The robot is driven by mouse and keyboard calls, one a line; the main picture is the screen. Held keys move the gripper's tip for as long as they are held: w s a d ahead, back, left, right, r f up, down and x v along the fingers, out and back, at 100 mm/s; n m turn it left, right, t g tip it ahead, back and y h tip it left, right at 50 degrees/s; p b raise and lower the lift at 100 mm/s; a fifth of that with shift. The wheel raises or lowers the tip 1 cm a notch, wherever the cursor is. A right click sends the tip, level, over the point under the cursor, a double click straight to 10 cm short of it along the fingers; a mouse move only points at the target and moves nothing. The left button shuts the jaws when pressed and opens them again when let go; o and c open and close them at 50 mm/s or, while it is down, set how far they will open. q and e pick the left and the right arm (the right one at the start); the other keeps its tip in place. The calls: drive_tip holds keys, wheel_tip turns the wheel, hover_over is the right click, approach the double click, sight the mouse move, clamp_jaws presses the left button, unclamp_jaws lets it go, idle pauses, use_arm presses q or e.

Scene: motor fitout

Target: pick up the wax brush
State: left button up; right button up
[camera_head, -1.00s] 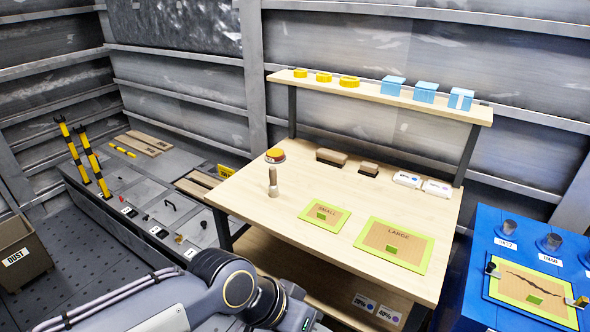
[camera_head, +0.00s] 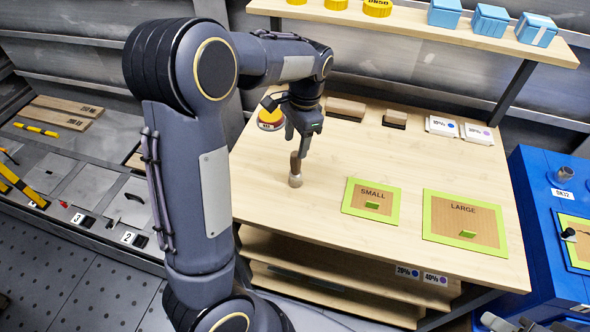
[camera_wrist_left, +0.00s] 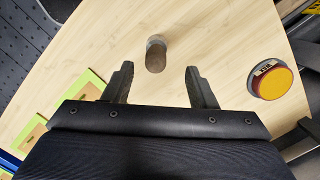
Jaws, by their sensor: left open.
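The wax brush, as I take it, is a small upright piece with a brown handle and a grey foot (camera_head: 295,178), standing on the wooden workbench (camera_head: 330,215) near its left side. My left gripper (camera_head: 301,140) points down just above and partly over its top in the head view. In the left wrist view, the gripper (camera_wrist_left: 157,82) is open and empty, with its fingers spread wide. The brush (camera_wrist_left: 155,56) shows between and a little past the fingertips, apart from both. My right gripper is not in view.
A yellow round button-like piece (camera_head: 270,118) stands close behind the brush. Brown blocks (camera_head: 346,108) and white labelled packs (camera_head: 441,126) lie at the back. Green-framed SMALL (camera_head: 352,205) and LARGE (camera_head: 432,232) pads lie to the right. A shelf (camera_head: 420,22) runs above the bench's back.

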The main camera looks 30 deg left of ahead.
sight(293, 173)
use_arm(q)
drive_tip(key=f, duration=0.5)
drive_tip(key=s+f, duration=0.1)
drive_tip(key=f, duration=0.1)
drive_tip(key=shift+f, duration=0.25)
drive_tip(key=c, duration=1.1)
drive_tip(key=shift+r, duration=0.15)
